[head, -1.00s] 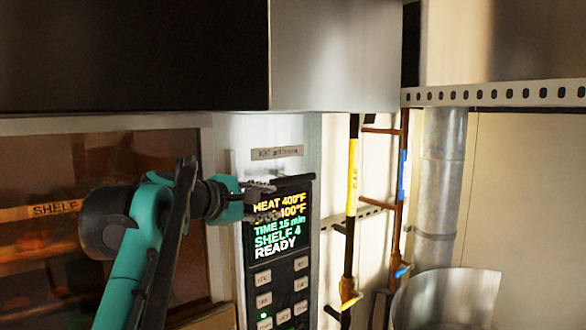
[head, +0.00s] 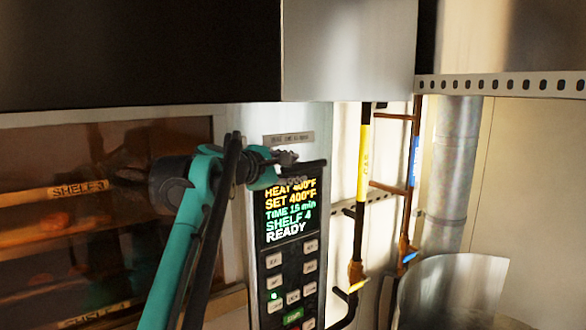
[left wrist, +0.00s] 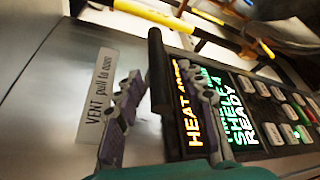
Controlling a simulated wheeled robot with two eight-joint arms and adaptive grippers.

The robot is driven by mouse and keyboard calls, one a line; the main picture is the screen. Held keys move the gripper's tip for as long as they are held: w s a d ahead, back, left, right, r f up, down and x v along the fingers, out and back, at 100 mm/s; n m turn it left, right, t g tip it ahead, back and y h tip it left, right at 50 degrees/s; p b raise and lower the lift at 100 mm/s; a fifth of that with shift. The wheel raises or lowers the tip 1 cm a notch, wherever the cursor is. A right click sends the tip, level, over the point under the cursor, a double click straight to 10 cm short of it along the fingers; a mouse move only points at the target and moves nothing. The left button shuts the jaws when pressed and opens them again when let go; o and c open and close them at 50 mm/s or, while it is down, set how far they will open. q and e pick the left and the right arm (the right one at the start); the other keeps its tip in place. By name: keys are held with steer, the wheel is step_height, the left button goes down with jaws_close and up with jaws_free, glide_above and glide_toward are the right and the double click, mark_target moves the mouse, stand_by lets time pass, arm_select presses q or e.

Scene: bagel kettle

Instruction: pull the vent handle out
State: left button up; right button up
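The vent handle is a dark bar (left wrist: 158,75) standing out beside the oven display. In the head view it shows as a thin dark edge (head: 316,164) above the display, partly hidden by my gripper. A plate reading "VENT pull to open" (left wrist: 97,95) is beside it. My left gripper (head: 289,159) is at the handle. In the left wrist view its two fingers (left wrist: 163,108) are apart, one on each side of the bar, with gaps visible. I cannot tell whether either finger touches it. My right gripper is not in view.
The control panel (head: 290,250) with lit display and buttons is just below the gripper. The glass oven door (head: 80,240) is at left, and a steel hood (head: 350,50) overhangs. Yellow (head: 363,165) and orange pipes and a metal kettle (head: 455,290) are at right.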

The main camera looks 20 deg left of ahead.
arm_select(q)
steer(key=shift+w, duration=0.15)
jaws_close()
steer(key=s+d, duration=0.3)
steer(key=d, duration=0.3)
steer(key=shift+s, duration=0.3)
jaws_free()
steer(key=shift+d+f, duration=0.1)
steer(key=shift+d, duration=0.05)
steer(key=shift+s+d, duration=0.15)
steer(key=shift+s, duration=0.05)
steer(key=v, duration=1.2)
